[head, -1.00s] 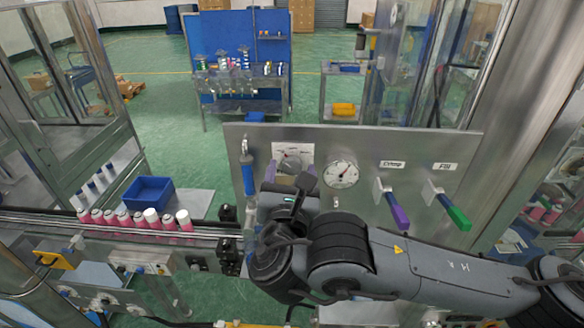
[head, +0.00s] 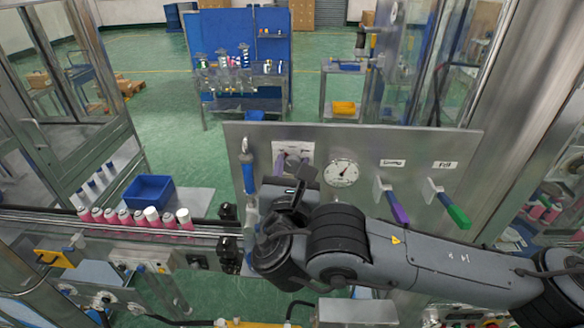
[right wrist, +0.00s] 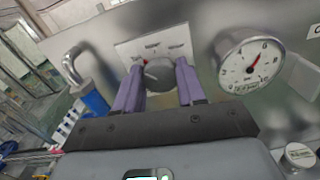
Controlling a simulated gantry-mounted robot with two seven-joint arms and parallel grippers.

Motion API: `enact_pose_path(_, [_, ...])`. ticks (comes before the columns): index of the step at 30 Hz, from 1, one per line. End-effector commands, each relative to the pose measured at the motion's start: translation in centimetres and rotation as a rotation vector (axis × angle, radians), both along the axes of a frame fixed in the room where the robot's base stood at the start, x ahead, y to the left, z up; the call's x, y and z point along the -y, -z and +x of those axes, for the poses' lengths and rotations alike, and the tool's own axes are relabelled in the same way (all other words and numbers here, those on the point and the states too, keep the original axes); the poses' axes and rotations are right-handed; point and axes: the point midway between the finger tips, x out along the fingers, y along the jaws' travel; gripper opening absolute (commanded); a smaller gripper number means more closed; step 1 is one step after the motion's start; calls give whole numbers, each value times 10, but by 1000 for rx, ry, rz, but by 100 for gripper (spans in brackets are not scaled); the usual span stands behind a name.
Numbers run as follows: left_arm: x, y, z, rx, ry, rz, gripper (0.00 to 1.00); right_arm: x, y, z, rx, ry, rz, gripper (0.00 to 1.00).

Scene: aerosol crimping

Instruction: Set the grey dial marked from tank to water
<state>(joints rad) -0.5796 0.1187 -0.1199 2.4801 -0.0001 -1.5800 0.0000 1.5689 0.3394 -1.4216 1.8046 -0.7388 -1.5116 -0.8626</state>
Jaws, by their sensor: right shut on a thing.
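The grey dial (right wrist: 158,74) sits on a white label plate (right wrist: 178,41) on the upright metal panel. A small red mark shows at the dial's upper left edge. The plate has several small labels, too blurred to read surely. My right gripper (right wrist: 160,85) has its two purple fingers on either side of the dial, shut on it. In the head view my right gripper (head: 292,172) reaches up to the label plate (head: 306,150), and its fingers mostly hide the dial. My left gripper is not in view.
A round gauge (head: 341,172) is right of the dial. A blue-handled valve (head: 249,178) is close on its left. A purple lever (head: 397,209) and a green lever (head: 456,213) stick out farther right. Pink cans (head: 125,218) line the conveyor at left.

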Motion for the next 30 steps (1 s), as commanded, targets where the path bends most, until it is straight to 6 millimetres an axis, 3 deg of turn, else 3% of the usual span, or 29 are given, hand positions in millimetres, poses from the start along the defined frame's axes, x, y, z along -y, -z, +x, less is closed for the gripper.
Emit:
enact_pose_path(8, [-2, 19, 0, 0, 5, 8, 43, 0, 6, 0, 4, 1, 68, 9])
enact_pose_path(21, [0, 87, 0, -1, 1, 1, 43, 1, 10, 0, 24, 0, 402, 9])
enact_pose_path(30, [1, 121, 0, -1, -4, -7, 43, 1, 6, 0, 37, 0, 628, 9])
